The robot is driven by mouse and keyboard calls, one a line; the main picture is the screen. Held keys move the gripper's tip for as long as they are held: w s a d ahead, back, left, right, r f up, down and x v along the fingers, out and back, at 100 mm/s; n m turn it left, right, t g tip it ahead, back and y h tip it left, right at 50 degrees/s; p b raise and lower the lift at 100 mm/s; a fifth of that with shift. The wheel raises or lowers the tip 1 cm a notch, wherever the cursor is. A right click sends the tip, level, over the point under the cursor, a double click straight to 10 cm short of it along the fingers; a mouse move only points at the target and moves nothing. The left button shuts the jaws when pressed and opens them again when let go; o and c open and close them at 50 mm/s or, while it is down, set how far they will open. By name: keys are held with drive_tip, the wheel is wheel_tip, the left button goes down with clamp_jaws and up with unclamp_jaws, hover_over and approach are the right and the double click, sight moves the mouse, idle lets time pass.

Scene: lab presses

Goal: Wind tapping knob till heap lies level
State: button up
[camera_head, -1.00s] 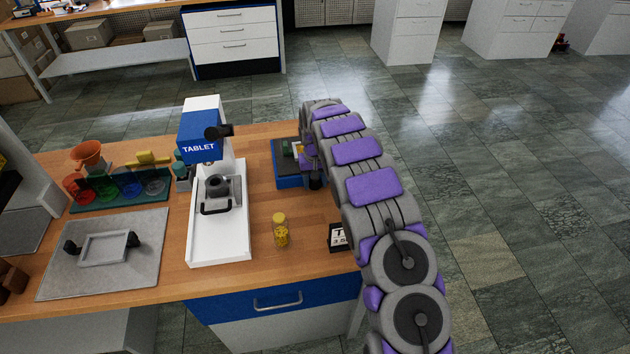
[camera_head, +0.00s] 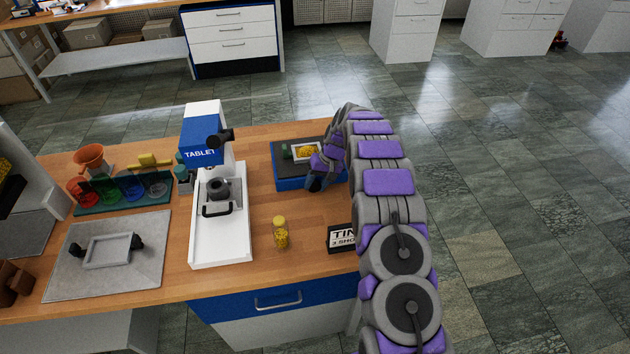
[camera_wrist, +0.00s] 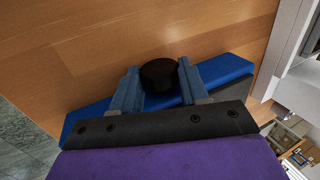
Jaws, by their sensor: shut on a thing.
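The blue tapping box (camera_head: 291,184) stands at the right end of the wooden bench. Its dark top holds a pale-framed tray with a yellow heap (camera_head: 308,152); I cannot tell how level the heap is. My gripper (camera_head: 318,184) is at the box's front right. In the wrist view, the black round knob (camera_wrist: 159,73) sits between the two blue-grey fingers of my gripper (camera_wrist: 159,88), which are closed on it. The blue box (camera_wrist: 240,66) shows behind the fingers there. In the head view my gripper hides the knob.
A white and blue tablet press (camera_head: 203,140) stands left of the box. A yellow-filled bottle (camera_head: 280,234) and a black-and-white sign (camera_head: 341,240) stand in front. A grey mat (camera_head: 75,287) and a rack of coloured cups (camera_head: 120,203) are at the left.

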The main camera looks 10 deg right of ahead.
drive_tip(key=shift+d+y, duration=0.1)
drive_tip(key=shift+y, duration=0.2)
drive_tip(key=o, duration=1)
drive_tip(key=shift+r, duration=0.1)
drive_tip(key=shift+p+v, duration=1.4)
drive_tip(key=shift+v, duration=7.15)
